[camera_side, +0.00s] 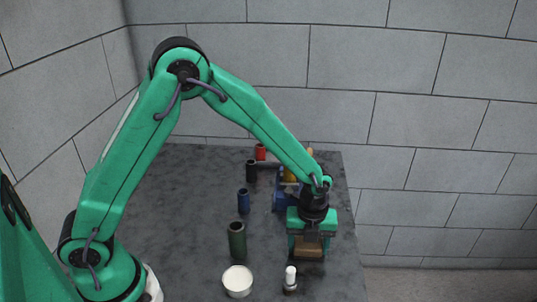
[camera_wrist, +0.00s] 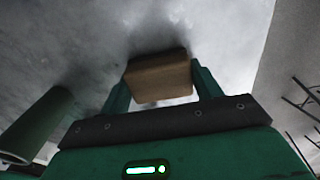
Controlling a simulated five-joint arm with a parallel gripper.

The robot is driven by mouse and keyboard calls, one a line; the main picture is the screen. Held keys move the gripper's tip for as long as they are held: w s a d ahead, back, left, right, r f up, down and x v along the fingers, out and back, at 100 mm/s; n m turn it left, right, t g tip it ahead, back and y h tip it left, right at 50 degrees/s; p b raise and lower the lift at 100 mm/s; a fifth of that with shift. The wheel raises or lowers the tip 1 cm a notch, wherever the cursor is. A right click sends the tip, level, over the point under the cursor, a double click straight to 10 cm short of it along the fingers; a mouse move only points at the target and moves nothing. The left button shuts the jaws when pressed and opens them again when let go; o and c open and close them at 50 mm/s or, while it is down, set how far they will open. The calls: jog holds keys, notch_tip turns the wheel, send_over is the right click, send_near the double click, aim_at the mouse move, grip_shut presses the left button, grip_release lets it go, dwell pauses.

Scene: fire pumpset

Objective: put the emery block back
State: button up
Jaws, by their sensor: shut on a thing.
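The emery block is a brown block (camera_side: 309,247) in the side view, low between the fingers of my gripper (camera_side: 309,250). In the wrist view the same brown block (camera_wrist: 159,78) sits between the two green fingertips of my gripper (camera_wrist: 160,85). My gripper is shut on it and points down near the right side of the dark table. I cannot tell whether the block touches the table. Its upper part is hidden by the gripper in the side view.
A green cylinder (camera_side: 237,240) stands left of my gripper; it shows in the wrist view (camera_wrist: 38,125). A white round container (camera_side: 237,281) and a white-capped bottle (camera_side: 290,279) stand in front. Blue (camera_side: 243,201), black (camera_side: 251,171) and red (camera_side: 260,152) cylinders stand farther back, beside a blue pump-like object (camera_side: 280,199).

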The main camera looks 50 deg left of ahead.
jog(key=shift+f, duration=0.2)
jog(key=o, duration=0.9)
notch_tip(320, 180, up, 12)
jog(key=shift+r, duration=0.15)
dwell(0.4)
dwell(0.5)
